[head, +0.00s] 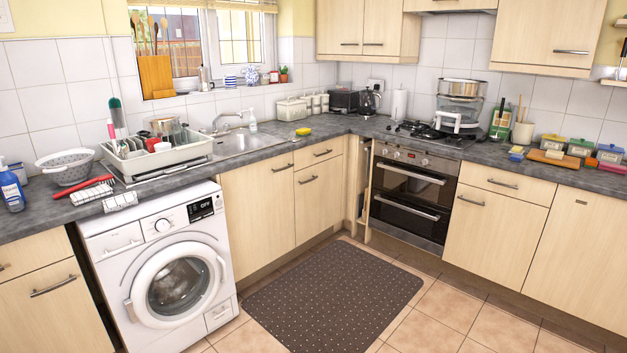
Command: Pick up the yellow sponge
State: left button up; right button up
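A small yellow sponge (303,131) lies on the dark grey worktop (290,146), just to the right of the steel sink (245,141). It appears to lie flat, with nothing touching it. Neither of my grippers shows in the head view, so I cannot see how they are set.
A dish rack (160,158) with crockery stands left of the sink. A soap bottle (252,121) stands behind the sink. The hob (415,134) is to the right. A dark dotted mat (335,300) lies on the open floor. A washing machine (165,265) stands below the worktop.

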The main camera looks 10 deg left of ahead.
aim_at(304, 131)
jog(key=i+l+u, duration=0.1)
jog(key=i+u, duration=0.25)
jog(key=i, duration=1.9)
jog(key=i+l+u, duration=0.1)
jog(key=i+u, duration=0.3)
jog(key=i, duration=0.15)
jog(key=i+l+u, duration=0.8)
jog(key=i, duration=0.15)
jog(key=i+l, duration=0.4)
jog(key=z, duration=1.1)
